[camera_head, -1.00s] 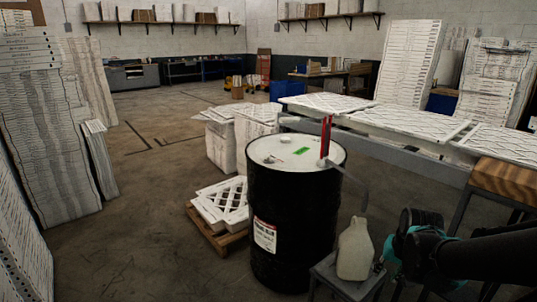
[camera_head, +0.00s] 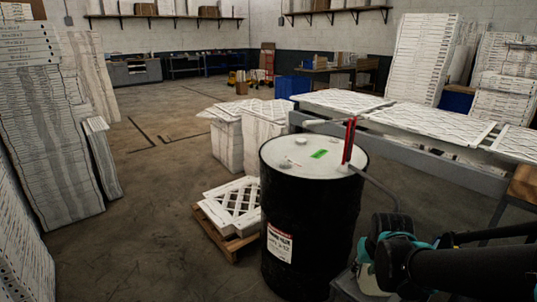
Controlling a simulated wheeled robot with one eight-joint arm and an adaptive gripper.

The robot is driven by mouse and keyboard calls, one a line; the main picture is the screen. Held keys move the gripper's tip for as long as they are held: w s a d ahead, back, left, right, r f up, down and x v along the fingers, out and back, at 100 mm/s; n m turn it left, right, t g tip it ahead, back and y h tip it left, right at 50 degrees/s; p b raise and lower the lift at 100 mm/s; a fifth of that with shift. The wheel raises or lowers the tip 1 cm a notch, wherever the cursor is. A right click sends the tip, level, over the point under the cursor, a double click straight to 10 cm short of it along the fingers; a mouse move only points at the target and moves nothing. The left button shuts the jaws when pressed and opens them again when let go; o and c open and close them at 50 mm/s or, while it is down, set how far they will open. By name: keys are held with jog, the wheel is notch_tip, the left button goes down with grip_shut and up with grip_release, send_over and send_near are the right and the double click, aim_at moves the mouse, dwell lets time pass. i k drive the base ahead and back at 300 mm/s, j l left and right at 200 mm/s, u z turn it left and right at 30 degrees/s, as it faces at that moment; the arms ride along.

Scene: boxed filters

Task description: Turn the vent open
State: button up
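A black drum (camera_head: 313,225) with a white lid (camera_head: 308,172) stands right of centre. A small pale cap (camera_head: 286,163) sits on the left of the lid; it is too small to tell whether it is the vent or how it is turned. A red upright fitting (camera_head: 349,140) stands at the lid's right edge, with a grey bent pipe (camera_head: 380,188) running down to the right. My dark arm with teal bands crosses the lower right, in front of the drum's right side. The gripper's fingers do not show.
A pale jug's stand (camera_head: 346,288) is largely hidden behind my arm. A pallet (camera_head: 227,240) with white filters lies left of the drum. A long filter-covered table (camera_head: 440,162) runs behind on the right. Floor (camera_head: 140,235) is clear at the left.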

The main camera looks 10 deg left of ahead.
aim_at(285, 163)
jog(key=i+j+u, duration=0.45)
jog(key=i+j, duration=0.35)
jog(key=i, duration=0.1)
